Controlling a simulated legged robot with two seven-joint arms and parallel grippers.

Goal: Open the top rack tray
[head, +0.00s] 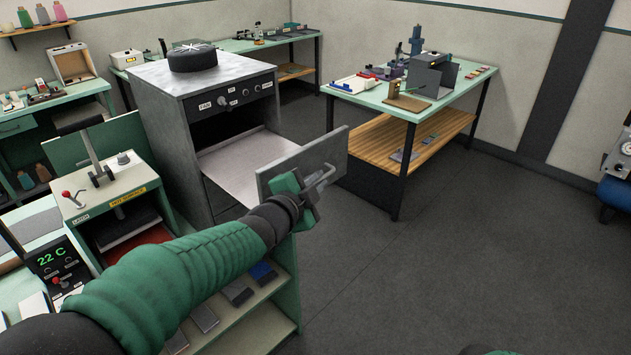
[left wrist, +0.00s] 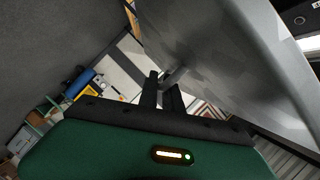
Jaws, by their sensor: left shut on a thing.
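The grey rack cabinet (head: 165,105) stands left of centre in the head view. Its top tray (head: 240,165) is pulled well out of the upper opening, and its flat grey front panel (head: 334,150) faces away from the cabinet. A bar handle (head: 320,177) sits on that panel. My left gripper (head: 312,192) is at the panel and shut on the handle. In the left wrist view its two dark fingers (left wrist: 162,92) close around the handle, beside the large grey panel (left wrist: 235,65). A lower drawer (head: 222,200) is partly hidden by my arm.
A green-topped table (head: 470,82) with a wooden lower shelf stands behind and right of the tray. A bench with a lever press (head: 105,175) and a temperature display (head: 55,260) is at left. Open grey floor (head: 450,270) lies at right.

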